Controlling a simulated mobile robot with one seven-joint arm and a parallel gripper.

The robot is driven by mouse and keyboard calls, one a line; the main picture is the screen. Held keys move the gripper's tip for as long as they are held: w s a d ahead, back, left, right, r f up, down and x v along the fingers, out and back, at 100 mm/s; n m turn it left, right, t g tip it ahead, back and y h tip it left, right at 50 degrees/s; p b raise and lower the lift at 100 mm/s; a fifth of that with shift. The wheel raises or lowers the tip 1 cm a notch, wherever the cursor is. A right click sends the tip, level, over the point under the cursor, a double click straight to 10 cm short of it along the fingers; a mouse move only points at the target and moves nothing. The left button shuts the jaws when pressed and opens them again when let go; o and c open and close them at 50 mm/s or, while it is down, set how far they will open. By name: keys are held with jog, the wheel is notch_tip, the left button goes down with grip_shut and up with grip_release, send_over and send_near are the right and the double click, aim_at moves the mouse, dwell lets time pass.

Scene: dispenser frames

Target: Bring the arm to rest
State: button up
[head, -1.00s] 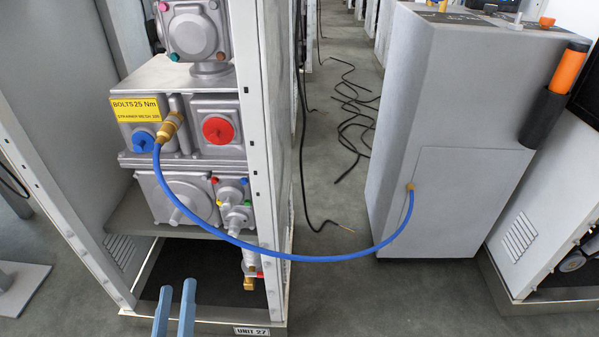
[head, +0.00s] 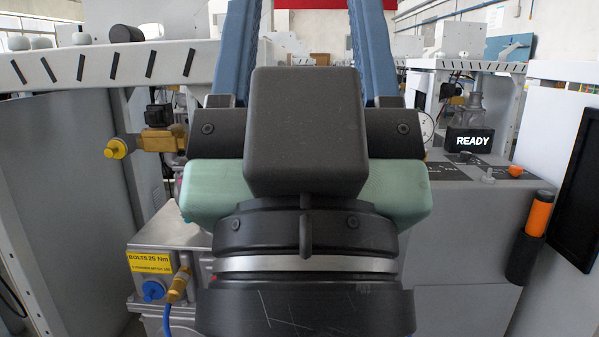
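My gripper (head: 302,45) is raised close in front of the head camera and fills the middle of the head view. Its two blue fingers stand wide apart and point upward, with their tips cut off by the top edge. Nothing shows between them but the background. The black and pale green gripper body and the wrist below hide much of the dispenser frame behind.
A grey metal block with a yellow bolt label (head: 150,262) and a blue hose (head: 167,318) at a brass fitting show at lower left. A grey cabinet (head: 462,220) with a READY display (head: 470,141) and an orange-handled tool (head: 538,215) in a holder stands right.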

notch_tip(320, 180, up, 36)
jog(key=p, duration=3.3)
jog(key=shift+w+a+p, duration=0.2)
jog(key=shift+a+p, duration=0.05)
jog(key=shift+p, duration=0.1)
